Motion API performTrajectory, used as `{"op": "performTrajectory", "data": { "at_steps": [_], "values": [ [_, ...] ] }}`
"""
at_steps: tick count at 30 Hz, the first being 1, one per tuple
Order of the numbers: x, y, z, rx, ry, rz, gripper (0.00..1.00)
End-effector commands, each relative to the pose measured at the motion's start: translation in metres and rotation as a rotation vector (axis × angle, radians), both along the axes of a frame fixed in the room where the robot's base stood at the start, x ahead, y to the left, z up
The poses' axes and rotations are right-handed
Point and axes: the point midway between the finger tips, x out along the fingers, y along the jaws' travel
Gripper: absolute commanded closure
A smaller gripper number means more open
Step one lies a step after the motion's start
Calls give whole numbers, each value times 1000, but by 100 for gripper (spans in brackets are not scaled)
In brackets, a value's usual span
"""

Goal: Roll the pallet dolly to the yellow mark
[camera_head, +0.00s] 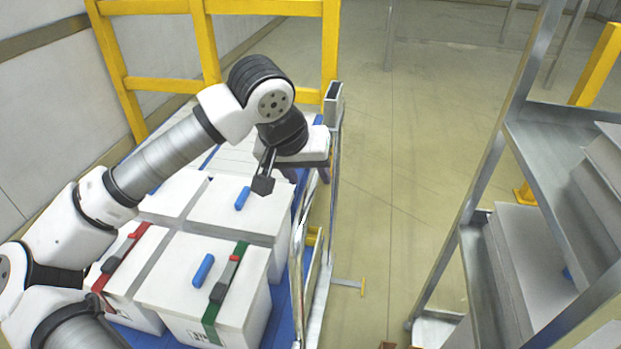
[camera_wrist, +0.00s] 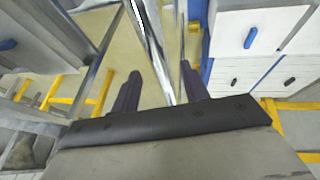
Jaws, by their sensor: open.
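The pallet dolly is a blue base (camera_head: 284,322) loaded with white lidded boxes (camera_head: 238,210), with an upright metal rail (camera_head: 318,235) along its right side. My gripper (camera_head: 293,180) is over the far right of the load, beside the rail. In the wrist view my gripper (camera_wrist: 158,78) has its two dark fingers apart, and a shiny metal bar (camera_wrist: 152,38) shows between and beyond them. I cannot tell whether the fingers touch it. A small yellow-ended piece (camera_head: 362,287) lies on the floor right of the dolly; I cannot tell whether it is the yellow mark.
A yellow rail frame (camera_head: 205,45) stands behind the dolly, near the left wall. A grey metal shelf rack (camera_head: 560,130) with boxes stands at the right, with a yellow post (camera_head: 597,62) behind it. The floor (camera_head: 410,150) between dolly and rack is mostly clear.

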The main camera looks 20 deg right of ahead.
Motion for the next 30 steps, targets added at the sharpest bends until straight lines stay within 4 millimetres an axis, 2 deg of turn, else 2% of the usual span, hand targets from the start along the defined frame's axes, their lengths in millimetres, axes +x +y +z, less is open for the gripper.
{"op": "performTrajectory", "data": {
  "at_steps": [9, 15, 21, 30],
  "values": [
    [-15, 26, 65, 1, -4, 2, 55],
    [-22, 38, 94, 0, -2, 1, 55],
    [-25, 42, 105, 0, 0, -1, 55],
    [-25, 42, 105, -1, 0, -1, 55]
  ]
}}
